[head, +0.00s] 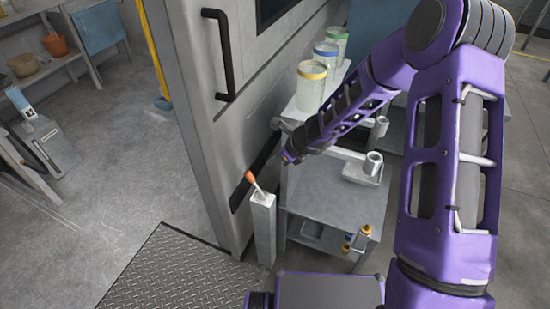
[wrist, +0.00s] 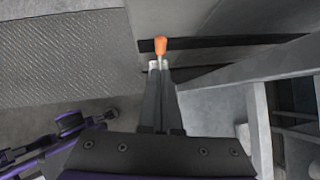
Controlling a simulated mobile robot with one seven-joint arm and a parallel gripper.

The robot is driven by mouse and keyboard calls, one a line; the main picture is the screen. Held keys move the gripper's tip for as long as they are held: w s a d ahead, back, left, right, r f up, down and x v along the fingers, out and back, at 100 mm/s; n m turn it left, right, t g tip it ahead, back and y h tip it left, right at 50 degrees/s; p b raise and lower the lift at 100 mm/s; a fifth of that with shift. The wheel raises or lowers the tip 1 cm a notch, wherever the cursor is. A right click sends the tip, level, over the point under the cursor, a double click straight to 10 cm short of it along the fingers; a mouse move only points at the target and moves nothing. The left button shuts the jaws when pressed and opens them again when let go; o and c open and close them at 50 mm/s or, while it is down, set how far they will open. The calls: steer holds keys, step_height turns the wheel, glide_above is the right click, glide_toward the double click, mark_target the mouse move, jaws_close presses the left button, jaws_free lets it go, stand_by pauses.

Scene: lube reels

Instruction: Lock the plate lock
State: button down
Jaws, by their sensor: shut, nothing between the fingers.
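The plate lock's lever has an orange handle (head: 250,177) on a thin metal shaft, tilted up and left from the top of a grey post (head: 263,228). The post stands beside the grey door and the tread plate (head: 170,270). My gripper (head: 288,157) is shut and empty, to the right of the handle and apart from it in the head view. In the wrist view the orange handle (wrist: 161,45) shows just beyond my fingertips (wrist: 160,68). The fingers hide the lower shaft and most of the post there.
A grey door with a black handle (head: 225,55) stands behind the post. A metal cart (head: 325,195) with jars (head: 311,88) on top and small fittings below stands close on the right, under my arm. The floor at left is mostly clear.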

steer(key=shift+s+d+r, duration=0.1)
steer(key=shift+s+r, duration=0.1)
steer(key=shift+r, duration=0.55)
